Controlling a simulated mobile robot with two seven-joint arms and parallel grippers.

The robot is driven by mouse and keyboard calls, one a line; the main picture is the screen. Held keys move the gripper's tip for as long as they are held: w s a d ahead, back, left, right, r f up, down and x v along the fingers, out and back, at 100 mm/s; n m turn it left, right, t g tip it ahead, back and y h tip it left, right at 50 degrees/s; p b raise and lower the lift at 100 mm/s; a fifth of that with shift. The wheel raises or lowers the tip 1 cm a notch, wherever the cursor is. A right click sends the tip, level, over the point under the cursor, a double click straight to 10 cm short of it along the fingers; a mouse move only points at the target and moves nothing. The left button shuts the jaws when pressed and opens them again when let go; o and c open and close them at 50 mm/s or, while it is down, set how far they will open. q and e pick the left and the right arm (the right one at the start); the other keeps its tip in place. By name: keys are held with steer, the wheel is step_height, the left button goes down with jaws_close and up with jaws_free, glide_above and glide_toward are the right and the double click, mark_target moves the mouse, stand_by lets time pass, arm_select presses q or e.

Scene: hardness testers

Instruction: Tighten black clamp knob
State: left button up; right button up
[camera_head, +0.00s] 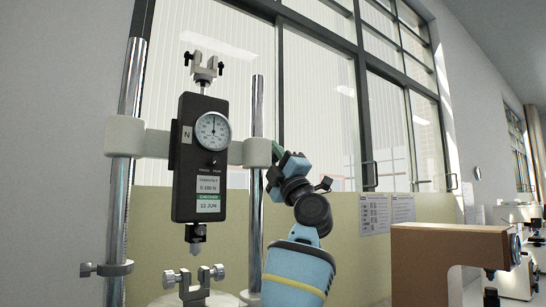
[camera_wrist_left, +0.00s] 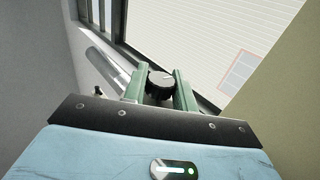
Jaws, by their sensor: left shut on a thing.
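The force gauge (camera_head: 201,158) is a black upright body with a round dial, held on a pale crossbar between two chrome columns. My left gripper (camera_head: 277,151) is at the right end of the crossbar, beside the pale clamp block (camera_head: 257,153) on the right column (camera_head: 257,105). In the left wrist view the black clamp knob (camera_wrist_left: 160,80) sits between the two green fingers (camera_wrist_left: 157,88), which are shut on it. In the head view the knob is hidden by the gripper. My right gripper is in neither view.
A lower fixture with thumbscrews (camera_head: 195,285) stands below the gauge. A collar with a side screw (camera_head: 107,269) is on the left column (camera_head: 132,80). A brown-topped machine (camera_head: 450,240) stands at the right. Windows and a wall are behind.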

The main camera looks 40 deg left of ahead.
arm_select(q)
steer(key=h, duration=0.3)
steer(key=shift+d, duration=0.1)
steer(key=shift+g+h, duration=0.8)
steer(key=shift+h, duration=0.7)
steer(key=o, duration=1)
steer(key=shift+c, duration=0.2)
steer(key=v, duration=0.7)
steer(key=shift+d, duration=0.25)
steer(key=shift+s+f, duration=0.15)
